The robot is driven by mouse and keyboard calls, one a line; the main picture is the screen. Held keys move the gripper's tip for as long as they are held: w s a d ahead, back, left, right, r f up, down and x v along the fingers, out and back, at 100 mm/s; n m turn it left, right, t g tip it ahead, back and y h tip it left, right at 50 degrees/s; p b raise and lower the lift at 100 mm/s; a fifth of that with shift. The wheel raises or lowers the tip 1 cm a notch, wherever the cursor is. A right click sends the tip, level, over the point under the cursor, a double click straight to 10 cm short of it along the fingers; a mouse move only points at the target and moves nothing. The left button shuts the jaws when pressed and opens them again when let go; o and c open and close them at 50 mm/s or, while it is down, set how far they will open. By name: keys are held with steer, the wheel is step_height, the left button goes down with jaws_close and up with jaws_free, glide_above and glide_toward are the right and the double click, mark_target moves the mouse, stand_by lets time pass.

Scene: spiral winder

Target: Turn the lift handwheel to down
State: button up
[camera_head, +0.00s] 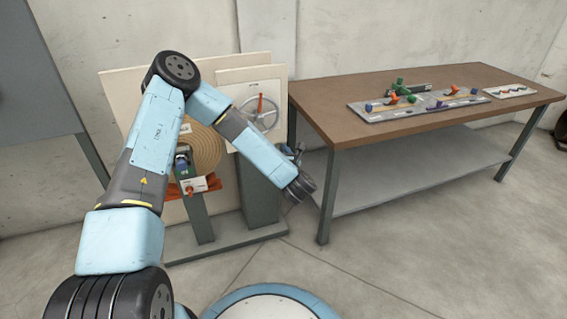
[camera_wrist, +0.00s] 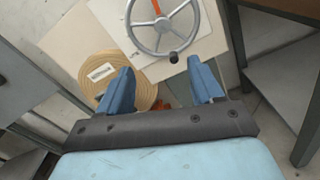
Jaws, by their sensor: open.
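The lift handwheel (camera_head: 259,112) is a grey spoked wheel with an orange marker, mounted on a pale upright panel behind my arm. In the wrist view the handwheel (camera_wrist: 162,22) is at the top centre, with an orange spoke pointing up and a dark knob (camera_wrist: 173,58) at its lower rim. My gripper (camera_wrist: 160,88) is open and empty, its two blue fingers spread below the wheel in that view and apart from it. In the head view my gripper (camera_head: 297,158) is partly hidden by my wrist, to the right of and below the wheel.
A tan wound spiral disc (camera_head: 205,150) stands left of the wheel panel (camera_head: 235,75), with an orange-red lever (camera_head: 190,190) below it. A brown-topped workbench (camera_head: 335,105) with a tool board (camera_head: 375,112) stands close on the right. The floor in front is clear.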

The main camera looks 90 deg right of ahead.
steer(key=v, duration=0.7)
steer(key=shift+a, duration=0.3)
